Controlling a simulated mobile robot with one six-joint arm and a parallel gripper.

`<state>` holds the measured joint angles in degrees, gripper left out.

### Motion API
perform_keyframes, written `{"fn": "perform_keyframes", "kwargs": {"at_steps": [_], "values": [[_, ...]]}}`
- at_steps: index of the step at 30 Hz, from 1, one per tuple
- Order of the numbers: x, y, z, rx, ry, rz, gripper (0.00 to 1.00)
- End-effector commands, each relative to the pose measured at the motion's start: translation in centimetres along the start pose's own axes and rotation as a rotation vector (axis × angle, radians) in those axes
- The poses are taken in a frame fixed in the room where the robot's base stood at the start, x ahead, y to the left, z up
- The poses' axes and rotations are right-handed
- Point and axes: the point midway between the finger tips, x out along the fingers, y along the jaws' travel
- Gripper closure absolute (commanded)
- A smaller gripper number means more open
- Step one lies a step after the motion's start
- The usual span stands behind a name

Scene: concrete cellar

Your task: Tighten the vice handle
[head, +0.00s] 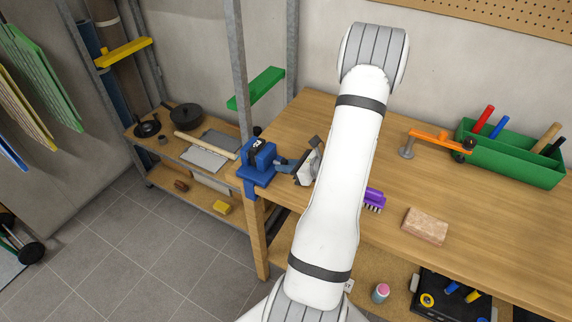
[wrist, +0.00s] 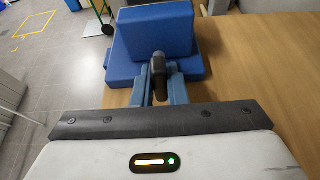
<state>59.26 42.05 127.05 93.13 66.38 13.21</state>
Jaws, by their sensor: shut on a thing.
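The blue vice (head: 262,174) is at the left end of the wooden workbench. In the wrist view the vice (wrist: 155,35) fills the top middle, with its blue body and base beyond my fingers. The dark vice handle (wrist: 160,72) sticks out toward me from the vice. My gripper (head: 279,162) reaches in from the right at the vice. In the wrist view my gripper (wrist: 157,80) has its two blue-grey fingers on either side of the handle, shut on it. The handle's far part is hidden behind the fingers and the vice.
The workbench (head: 485,212) holds a purple brush (head: 374,199), a brick (head: 425,226), an orange tool (head: 440,137) and a green tool box (head: 520,158), all right of my arm. A metal post (head: 237,75) stands behind the vice.

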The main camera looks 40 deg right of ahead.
Motion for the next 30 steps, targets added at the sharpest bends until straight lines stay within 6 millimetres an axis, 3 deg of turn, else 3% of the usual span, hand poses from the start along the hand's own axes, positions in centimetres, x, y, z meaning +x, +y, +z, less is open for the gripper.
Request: {"fn": "perform_keyframes", "kwargs": {"at_steps": [8,9,11,20,30], "values": [[0.0,-0.1,0.3,-0.003,-0.006,-0.003,1.00],[0.0,-0.1,0.3,-0.003,-0.006,-0.002,0.85],[0.0,-0.1,0.3,-0.003,-0.006,-0.002,0.80],[-0.3,-0.1,0.1,-0.002,-0.003,-0.003,0.78],[-5.5,-0.2,0.0,-0.003,-0.003,-0.007,0.78]]}}
